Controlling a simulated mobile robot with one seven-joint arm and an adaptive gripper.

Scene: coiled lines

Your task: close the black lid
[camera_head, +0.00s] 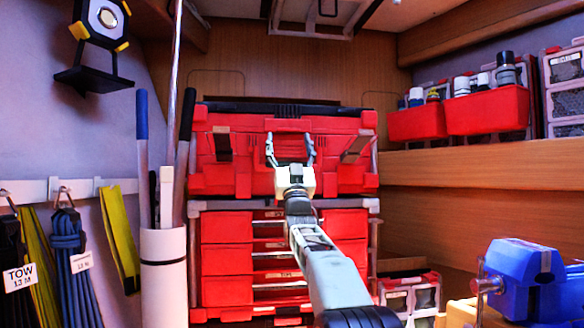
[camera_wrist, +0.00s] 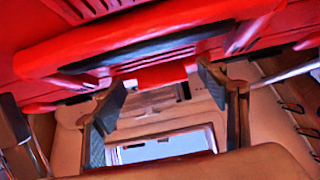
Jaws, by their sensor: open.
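A red toolbox (camera_head: 235,177) sits on top of a red drawer unit in the middle of the head view. The black lid (camera_head: 290,108) shows as a thin dark band along the toolbox's top edge; I cannot tell from this angle how far open it is. My gripper (camera_head: 290,146) is open, with its two fingers apart and pointing up in front of the toolbox's upper front, below the black band. In the wrist view my gripper (camera_wrist: 163,88) has nothing between its fingers. Red toolbox parts fill the top of that view; contact is not clear.
The red drawer unit (camera_head: 228,258) stands under the toolbox. Red bins (camera_head: 487,110) sit on the right wooden shelf (camera_head: 480,160). A blue vise (camera_head: 522,280) is at lower right. A white tube (camera_head: 163,270) with poles and hanging coiled lines (camera_head: 70,250) are at left.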

